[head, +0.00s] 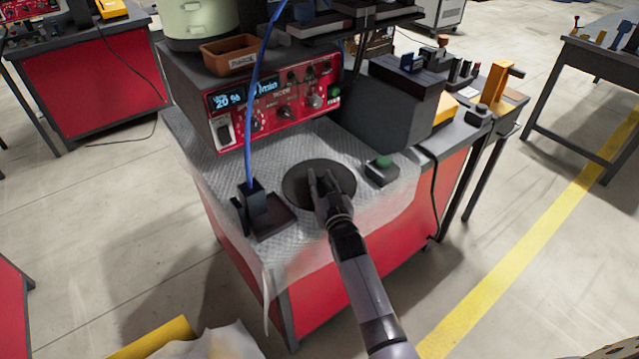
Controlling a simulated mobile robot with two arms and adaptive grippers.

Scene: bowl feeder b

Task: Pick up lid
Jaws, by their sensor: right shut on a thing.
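The lid (296,187) is a dark round disc on the light textured mat (225,180) that covers the bench top. My right gripper (317,178) reaches in from the lower right over the middle of the lid. Its fingers are shut on the lid near its centre; the grip itself is partly hidden by the hand. I cannot tell whether the lid rests on the mat or is slightly raised. My left gripper is not in view.
Left of the lid stands a dark block fixture (256,208) with a blue cable (250,110) rising from it. A small box with a green button (381,170) sits to the right. A red control unit (275,103) stands behind, with a brown tray (230,57) on top.

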